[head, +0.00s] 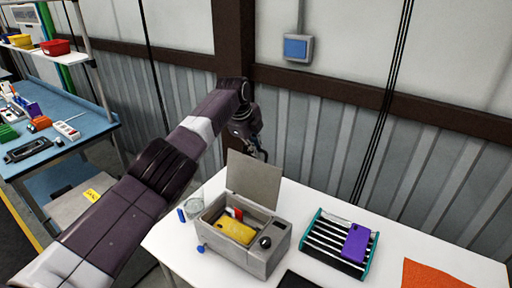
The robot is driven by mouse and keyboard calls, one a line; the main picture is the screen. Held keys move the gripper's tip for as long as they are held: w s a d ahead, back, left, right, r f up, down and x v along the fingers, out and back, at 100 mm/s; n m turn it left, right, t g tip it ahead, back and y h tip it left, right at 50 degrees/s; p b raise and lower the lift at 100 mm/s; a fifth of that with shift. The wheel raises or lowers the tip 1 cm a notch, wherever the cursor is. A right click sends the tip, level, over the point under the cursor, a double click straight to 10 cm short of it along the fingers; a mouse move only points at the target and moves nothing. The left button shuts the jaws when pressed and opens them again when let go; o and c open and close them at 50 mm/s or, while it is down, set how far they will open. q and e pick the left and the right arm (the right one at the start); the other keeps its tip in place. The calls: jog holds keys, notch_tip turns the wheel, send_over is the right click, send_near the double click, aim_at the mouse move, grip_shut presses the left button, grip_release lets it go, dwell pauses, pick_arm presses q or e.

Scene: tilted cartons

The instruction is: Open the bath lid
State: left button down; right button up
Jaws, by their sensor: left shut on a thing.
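The bath (265,262) is a grey box on the white table. Its lid (254,180) stands up, roughly upright, along the back edge. A yellow phone-shaped thing (236,230) and a small red thing (238,214) show inside the open bath. My left gripper (260,155) is at the top edge of the lid, behind it, and is shut on the lid. The fingertips are small and partly hidden there. My right gripper is not in view.
A rack (325,246) with a purple phone (356,243) stands to the right of the bath. An orange mat (432,275) lies at the front right. A clear cup (193,208) stands left of the bath. A wall with a brown post is close behind the table.

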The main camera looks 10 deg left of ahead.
pick_arm(q)
jog(key=shift+s+f, duration=0.2)
jog(key=shift+f, duration=0.1)
jog(key=c, duration=2.1)
grip_release()
jog(key=shift+w, duration=0.1)
jog(key=shift+r, duration=0.1)
jog(key=shift+a+r, duration=0.1)
jog(key=shift+r, duration=0.45)
jog(key=v, duration=1.1)
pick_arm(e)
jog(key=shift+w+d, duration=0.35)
pick_arm(q)
jog(key=shift+f, duration=0.15)
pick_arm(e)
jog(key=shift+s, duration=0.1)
